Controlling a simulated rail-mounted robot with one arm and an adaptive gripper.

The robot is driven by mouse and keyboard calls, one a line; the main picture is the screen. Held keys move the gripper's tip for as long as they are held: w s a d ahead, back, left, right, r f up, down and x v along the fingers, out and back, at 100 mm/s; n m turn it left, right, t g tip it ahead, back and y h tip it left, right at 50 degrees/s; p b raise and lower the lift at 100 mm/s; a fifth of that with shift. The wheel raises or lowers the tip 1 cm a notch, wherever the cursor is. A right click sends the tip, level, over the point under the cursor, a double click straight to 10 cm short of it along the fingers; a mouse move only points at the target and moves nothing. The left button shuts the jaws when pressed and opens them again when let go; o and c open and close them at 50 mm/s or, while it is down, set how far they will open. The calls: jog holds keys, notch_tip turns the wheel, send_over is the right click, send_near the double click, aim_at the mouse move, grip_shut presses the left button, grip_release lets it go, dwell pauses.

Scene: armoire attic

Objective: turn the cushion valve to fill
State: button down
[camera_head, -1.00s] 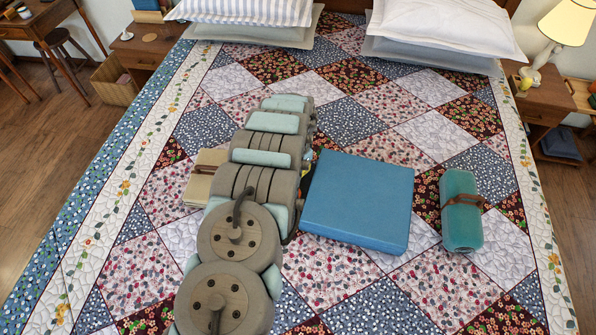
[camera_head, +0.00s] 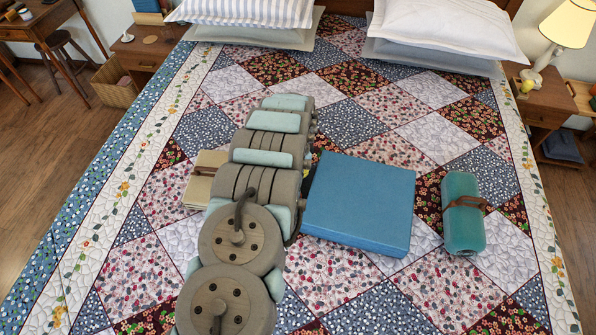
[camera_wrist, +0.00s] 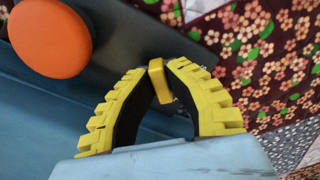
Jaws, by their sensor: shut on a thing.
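The blue cushion (camera_head: 360,203) lies flat on the bed, just right of my arm in the head view. In the wrist view, my gripper (camera_wrist: 160,72) has its two yellow ribbed fingers closed on a small yellow valve lever (camera_wrist: 159,84). The lever sits between the fingertips, beside a dark blue-grey surface (camera_wrist: 120,25). A round orange knob (camera_wrist: 50,38) is on that surface at the upper left. The head view shows only my arm; my gripper and the valve are mostly hidden behind it. I cannot read any valve marking.
A teal roll with a brown strap (camera_head: 463,220) lies right of the cushion. A beige strapped bundle (camera_head: 203,182) lies left of my arm. Pillows (camera_head: 440,35) are at the head of the bed. The patchwork quilt (camera_head: 130,270) is clear at the front left.

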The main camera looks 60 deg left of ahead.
jog(key=c, duration=1.1)
grip_release()
jog(key=shift+r, duration=0.1)
jog(key=shift+a+r, duration=0.1)
jog(key=shift+r, duration=3.55)
